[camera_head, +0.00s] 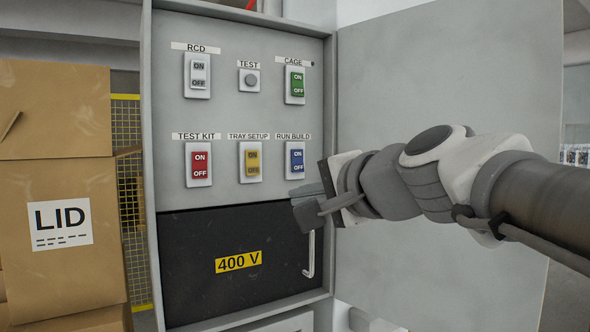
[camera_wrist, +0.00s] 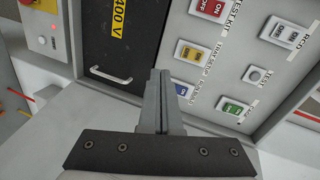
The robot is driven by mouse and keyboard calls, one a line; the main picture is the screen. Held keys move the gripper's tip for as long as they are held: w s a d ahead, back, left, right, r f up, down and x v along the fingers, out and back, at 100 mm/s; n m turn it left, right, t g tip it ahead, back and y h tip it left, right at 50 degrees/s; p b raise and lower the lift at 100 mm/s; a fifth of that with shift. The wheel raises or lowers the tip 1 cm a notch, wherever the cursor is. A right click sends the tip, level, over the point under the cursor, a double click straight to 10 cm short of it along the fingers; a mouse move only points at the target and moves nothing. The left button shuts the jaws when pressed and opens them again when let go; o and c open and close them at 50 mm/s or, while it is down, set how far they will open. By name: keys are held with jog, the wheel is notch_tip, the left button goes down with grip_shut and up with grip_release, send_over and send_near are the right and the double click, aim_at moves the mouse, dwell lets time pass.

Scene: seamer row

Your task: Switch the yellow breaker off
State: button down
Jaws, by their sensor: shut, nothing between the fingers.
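The yellow breaker (camera_head: 252,162) sits in the lower row of the grey panel under the label TRAY SETUP, between the red and blue ones. Its rocker shows ON above OFF; I cannot tell which side is pressed in. It also shows in the wrist view (camera_wrist: 192,53), right of the fingertips. My gripper (camera_head: 298,196) is shut and empty. In the head view it is right of and a little below the yellow breaker, near the lower edge of the blue breaker. The closed fingers also show in the wrist view (camera_wrist: 160,76), apart from the yellow breaker.
The red breaker (camera_head: 199,164) and blue breaker (camera_head: 295,160) flank the yellow one. The RCD (camera_head: 197,75), test button (camera_head: 250,81) and green breaker (camera_head: 295,85) sit above. A black 400 V cover (camera_head: 190,285) with a handle (camera_head: 310,262) lies below. The open cabinet door (camera_head: 430,80) stands right.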

aim_at(255, 172)
jog(key=r, duration=0.1)
jog(key=w+r+m, duration=0.1)
jog(key=r, duration=0.1)
jog(key=r+m+t, duration=0.1)
jog(key=shift+w+a+r+y, duration=0.2)
jog(key=shift+w+a+y, duration=0.2)
jog(key=p+x, duration=0.1)
jog(key=x, duration=1.2)
jog(key=shift+w+a+r, duration=0.1)
jog(key=shift+w+a, duration=0.15)
jog(key=shift+w, duration=0.15)
jog(key=shift+w+a+f, duration=0.1)
jog(key=shift+w+f, duration=0.05)
jog(key=shift+f, duration=0.1)
jog(key=shift+r, duration=0.15)
jog(key=shift+f, duration=0.25)
